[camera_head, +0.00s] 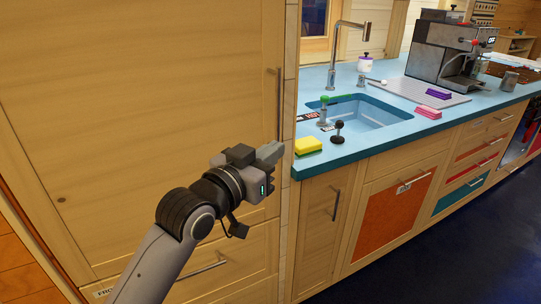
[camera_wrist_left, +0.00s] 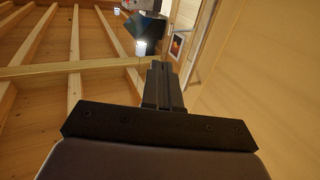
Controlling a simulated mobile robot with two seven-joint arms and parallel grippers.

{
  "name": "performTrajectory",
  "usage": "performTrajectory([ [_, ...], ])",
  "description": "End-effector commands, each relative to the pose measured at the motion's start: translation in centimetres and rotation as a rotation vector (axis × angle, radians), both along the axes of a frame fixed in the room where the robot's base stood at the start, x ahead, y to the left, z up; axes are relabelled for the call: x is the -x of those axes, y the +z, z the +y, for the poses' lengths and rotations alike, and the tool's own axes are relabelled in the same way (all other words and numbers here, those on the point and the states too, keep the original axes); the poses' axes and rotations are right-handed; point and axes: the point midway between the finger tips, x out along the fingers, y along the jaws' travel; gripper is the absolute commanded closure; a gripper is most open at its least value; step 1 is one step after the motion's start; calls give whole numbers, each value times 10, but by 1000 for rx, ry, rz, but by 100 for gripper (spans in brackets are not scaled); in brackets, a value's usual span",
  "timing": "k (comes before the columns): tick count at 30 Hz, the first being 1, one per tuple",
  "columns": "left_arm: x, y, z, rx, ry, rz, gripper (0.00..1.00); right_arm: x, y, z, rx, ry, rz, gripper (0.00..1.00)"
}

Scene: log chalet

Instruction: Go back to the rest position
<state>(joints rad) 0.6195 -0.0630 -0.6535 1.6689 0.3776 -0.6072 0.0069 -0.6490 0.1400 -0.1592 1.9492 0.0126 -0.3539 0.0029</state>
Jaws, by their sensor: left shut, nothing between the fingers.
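My left gripper (camera_head: 272,153) is raised in front of the tall wooden cabinet (camera_head: 130,90), left of the counter's near end. Its fingers are shut and empty, pointing towards the upper right. In the left wrist view the shut fingers (camera_wrist_left: 163,85) stand together in the middle, with a wooden ceiling and a pale wall behind. My right gripper shows in neither view.
A blue counter (camera_head: 345,150) with a sink (camera_head: 370,113) runs to the right. A yellow sponge (camera_head: 308,145) lies at its near corner. A coffee machine (camera_head: 445,50) stands farther back. A vertical cabinet handle (camera_head: 279,100) is close to my left gripper. The dark floor (camera_head: 470,240) at right is clear.

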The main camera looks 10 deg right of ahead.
Motion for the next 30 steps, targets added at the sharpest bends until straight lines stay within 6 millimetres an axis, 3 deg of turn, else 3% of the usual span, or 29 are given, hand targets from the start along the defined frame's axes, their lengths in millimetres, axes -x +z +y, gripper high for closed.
performTrajectory([
  [5, 6, -3, 4, 1, 4, 6, 100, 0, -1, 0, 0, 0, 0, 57],
  [8, 6, -20, 14, 8, 27, 33, 100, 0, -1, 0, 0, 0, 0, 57],
  [14, 11, -96, 60, 24, 139, 147, 100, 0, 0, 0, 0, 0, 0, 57],
  [20, 38, -184, 118, 3, 274, 268, 100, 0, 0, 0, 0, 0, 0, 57],
  [26, 88, -264, 177, -63, 399, 379, 100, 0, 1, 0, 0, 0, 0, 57],
  [30, 135, -312, 219, -131, 476, 450, 100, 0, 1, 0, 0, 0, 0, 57],
])
